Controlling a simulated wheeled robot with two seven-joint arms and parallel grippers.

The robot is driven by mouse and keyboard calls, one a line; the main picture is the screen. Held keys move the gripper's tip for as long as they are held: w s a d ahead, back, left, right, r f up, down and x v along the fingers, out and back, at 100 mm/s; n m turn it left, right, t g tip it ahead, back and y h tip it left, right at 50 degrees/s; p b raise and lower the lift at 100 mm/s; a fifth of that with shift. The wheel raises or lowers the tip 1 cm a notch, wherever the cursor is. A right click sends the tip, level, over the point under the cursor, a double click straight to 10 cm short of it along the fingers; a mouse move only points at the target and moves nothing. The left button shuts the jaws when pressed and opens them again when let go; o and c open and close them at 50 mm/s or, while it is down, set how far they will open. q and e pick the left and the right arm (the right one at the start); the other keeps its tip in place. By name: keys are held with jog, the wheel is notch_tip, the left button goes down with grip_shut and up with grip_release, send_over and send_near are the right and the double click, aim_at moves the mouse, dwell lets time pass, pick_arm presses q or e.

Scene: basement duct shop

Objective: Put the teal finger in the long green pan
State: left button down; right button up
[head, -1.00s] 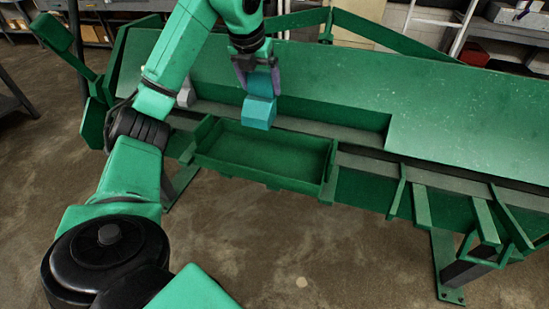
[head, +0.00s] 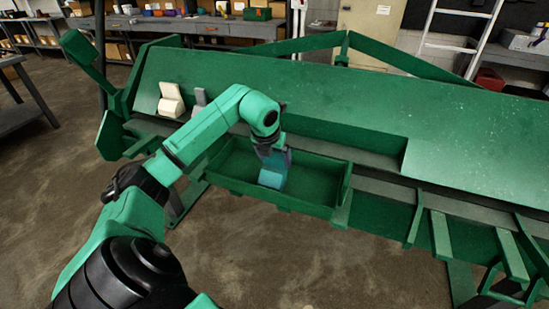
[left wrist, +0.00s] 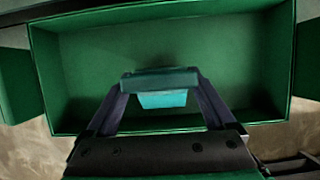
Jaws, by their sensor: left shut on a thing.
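The teal finger (head: 271,179) is a blocky teal piece in my left gripper (head: 273,158), which is shut on it. The finger is inside the outline of the long green pan (head: 320,208), left of the pan's middle in the head view. In the left wrist view the teal finger (left wrist: 163,98) sits between the two jaws (left wrist: 160,108), with the pan's floor (left wrist: 90,65) behind it. I cannot tell whether the finger touches the pan floor. The pan looks otherwise empty. My right gripper is not in view.
The pan hangs on the front of a large green brake machine (head: 330,90). A cream block (head: 171,100) and a grey block (head: 199,101) stand on the machine at left. Green arms (head: 442,236) jut forward at right. The concrete floor in front is clear.

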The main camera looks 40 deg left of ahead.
aim_at(269, 182)
pick_arm(q)
grip_release()
jog(key=shift+f, duration=0.1)
jog(key=shift+r, duration=0.2)
jog(key=shift+s+r, duration=0.1)
jog(key=shift+r, duration=0.25)
jog(key=v, duration=1.1)
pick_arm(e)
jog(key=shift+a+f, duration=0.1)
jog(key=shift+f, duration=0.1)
pick_arm(q)
jog(key=shift+r, duration=0.1)
